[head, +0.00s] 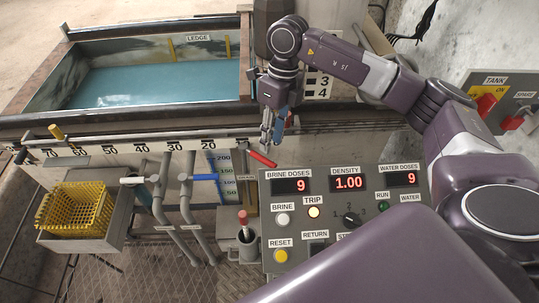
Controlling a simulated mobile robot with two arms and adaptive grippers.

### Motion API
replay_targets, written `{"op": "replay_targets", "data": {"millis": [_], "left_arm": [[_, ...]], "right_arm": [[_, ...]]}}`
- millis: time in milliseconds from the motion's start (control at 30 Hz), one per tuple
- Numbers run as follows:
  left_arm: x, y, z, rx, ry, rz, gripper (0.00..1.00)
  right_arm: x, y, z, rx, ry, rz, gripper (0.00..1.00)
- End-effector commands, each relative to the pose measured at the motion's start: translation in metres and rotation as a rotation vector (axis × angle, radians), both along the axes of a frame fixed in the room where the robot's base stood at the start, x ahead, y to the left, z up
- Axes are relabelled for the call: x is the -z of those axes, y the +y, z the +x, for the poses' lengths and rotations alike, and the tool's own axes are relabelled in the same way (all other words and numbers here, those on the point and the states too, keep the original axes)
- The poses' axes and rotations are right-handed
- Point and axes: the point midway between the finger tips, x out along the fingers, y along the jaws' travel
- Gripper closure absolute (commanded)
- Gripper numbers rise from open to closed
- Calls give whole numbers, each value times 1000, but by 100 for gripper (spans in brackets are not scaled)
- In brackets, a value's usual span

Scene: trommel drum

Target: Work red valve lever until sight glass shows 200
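The red valve lever (262,159) slants down to the right, left of the control panel's top corner. My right gripper (273,138) points down just above the lever's right end. Whether it touches the lever, and how far apart its fingers are, is unclear. The sight glass scale (224,170) stands left of the lever, with blue marks and 200 near its top. Its liquid level is too small to read. My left gripper is not in view.
A blue lever (205,177) and a white-and-teal lever (132,181) sit on pipes to the left. The control panel (330,215) shows brine doses 9, density 1.00 and water doses 9. A yellow basket (75,208) stands far left. A tank (150,80) of blue-green liquid lies behind.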

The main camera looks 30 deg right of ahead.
Motion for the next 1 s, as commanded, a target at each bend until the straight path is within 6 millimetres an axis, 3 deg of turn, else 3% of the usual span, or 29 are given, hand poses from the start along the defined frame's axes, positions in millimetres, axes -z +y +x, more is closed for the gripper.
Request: {"op": "replay_targets", "data": {"millis": [100,333,733,1000], "left_arm": [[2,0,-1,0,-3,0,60],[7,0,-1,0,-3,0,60],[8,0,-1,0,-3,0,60],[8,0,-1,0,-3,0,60]], "right_arm": [[23,4,-3,-3,4,0,70],[54,10,-5,-4,3,1,70],[62,11,-5,-4,-1,0,70],[62,11,-5,-4,0,0,98]]}}
